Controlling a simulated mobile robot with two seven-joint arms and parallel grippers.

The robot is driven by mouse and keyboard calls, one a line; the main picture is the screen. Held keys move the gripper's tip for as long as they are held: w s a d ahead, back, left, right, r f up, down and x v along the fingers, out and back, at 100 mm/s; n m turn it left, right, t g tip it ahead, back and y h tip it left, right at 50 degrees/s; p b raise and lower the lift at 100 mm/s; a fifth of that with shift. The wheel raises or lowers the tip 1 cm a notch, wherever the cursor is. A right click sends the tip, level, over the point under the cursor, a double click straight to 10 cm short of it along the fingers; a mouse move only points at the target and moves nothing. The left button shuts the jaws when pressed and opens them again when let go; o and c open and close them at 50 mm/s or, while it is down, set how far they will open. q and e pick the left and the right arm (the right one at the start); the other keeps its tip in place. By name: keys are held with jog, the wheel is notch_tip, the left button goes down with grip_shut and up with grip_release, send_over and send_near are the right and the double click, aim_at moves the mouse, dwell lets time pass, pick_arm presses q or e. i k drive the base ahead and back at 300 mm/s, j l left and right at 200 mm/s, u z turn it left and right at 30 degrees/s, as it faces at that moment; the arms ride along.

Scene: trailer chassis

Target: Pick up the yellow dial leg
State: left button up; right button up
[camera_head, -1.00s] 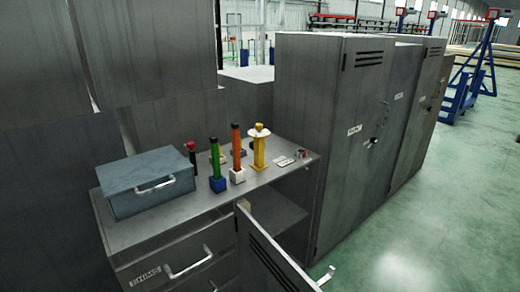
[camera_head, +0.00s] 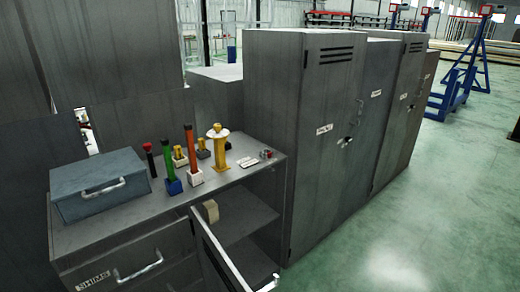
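The yellow dial leg (camera_head: 221,150) stands upright on top of the low grey cabinet (camera_head: 137,222), towards its right part. It is a yellow post with a round, pale-and-yellow dial-like top. It stands apart from the orange leg (camera_head: 190,141) to its left. Neither of my grippers is in the head view.
A green leg (camera_head: 168,159), a dark red-topped piece (camera_head: 150,159) and small yellow-and-dark parts (camera_head: 179,156) stand nearby. A blue-grey toolbox (camera_head: 97,185) sits at the left. The cabinet door (camera_head: 220,255) hangs open in front.

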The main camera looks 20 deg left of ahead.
aim_at(220, 166)
jog(key=i+l+z, duration=0.3)
jog(key=z, duration=0.15)
jog(key=i+l+z, duration=0.45)
jog(key=i+u, duration=0.4)
jog(key=i, duration=0.15)
jog(key=i+l+u, duration=0.1)
jog(key=i+u, duration=0.85)
jog(key=u, duration=0.3)
jog(key=i+l+u, duration=0.25)
jog(key=u, duration=0.15)
jog(key=i+u, duration=0.2)
jog(key=u, duration=0.15)
jog(key=i+l+u, duration=0.15)
jog(key=u, duration=0.2)
jog(key=i+l+u, duration=0.3)
jog(key=k+j, duration=0.05)
jog(key=j, duration=0.05)
